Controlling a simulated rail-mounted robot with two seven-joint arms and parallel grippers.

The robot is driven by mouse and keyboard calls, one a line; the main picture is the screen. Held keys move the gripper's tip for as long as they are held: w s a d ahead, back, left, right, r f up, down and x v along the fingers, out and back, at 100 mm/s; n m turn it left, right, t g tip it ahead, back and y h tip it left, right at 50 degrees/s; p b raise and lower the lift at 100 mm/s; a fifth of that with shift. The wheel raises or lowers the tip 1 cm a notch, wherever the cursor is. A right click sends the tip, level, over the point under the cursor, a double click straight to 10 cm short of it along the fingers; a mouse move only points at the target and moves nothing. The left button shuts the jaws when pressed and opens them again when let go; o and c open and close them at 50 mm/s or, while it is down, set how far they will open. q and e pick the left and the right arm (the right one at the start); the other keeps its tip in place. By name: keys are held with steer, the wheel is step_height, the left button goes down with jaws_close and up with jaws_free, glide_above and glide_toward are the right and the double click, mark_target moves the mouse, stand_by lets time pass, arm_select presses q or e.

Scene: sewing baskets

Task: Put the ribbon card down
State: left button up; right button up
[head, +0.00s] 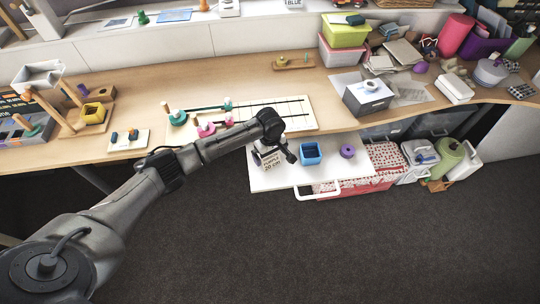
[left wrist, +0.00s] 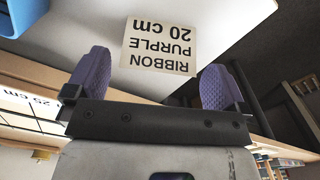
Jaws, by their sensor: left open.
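The ribbon card (head: 271,160) is a small pale card printed "RIBBON PURPLE 20 cm". It lies on the left part of the white pulled-out drawer or tray (head: 335,175). In the left wrist view the card (left wrist: 158,47) shows upside down on the white surface, just beyond my fingertips. My left gripper (head: 286,152) is over the card's right side in the head view. In the left wrist view its two purple finger pads (left wrist: 155,76) are apart, with nothing clamped between them. Whether a finger touches the card cannot be told. My right gripper is not in view.
A blue open box (head: 311,150) and a purple spool (head: 347,151) stand on the white surface right of the card. A lined white board (head: 290,106) lies on the wooden desk behind. A white handle (head: 318,194) sticks out in front. The desk's right side is cluttered.

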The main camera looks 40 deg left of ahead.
arm_select(q)
step_height(320, 180, up, 11)
steer(key=p, duration=0.2)
steer(key=s+d+f+m+t+h, duration=0.1)
steer(key=s+d+f+m, duration=0.95)
steer(key=s+d, duration=0.45)
steer(key=s+a+r+m+t, duration=0.1)
steer(key=s+m, duration=0.2)
steer(key=s, duration=0.6)
steer(key=s+a+r+m+t, duration=0.1)
steer(key=s+m, duration=0.2)
steer(key=s, duration=0.6)
steer(key=shift+s+t+y, duration=0.3)
steer(key=shift+s+y, duration=0.1)
steer(key=shift+r, duration=0.15)
step_height(320, 180, up, 26)
steer(key=p, duration=2.6)
steer(key=shift+r, duration=0.25)
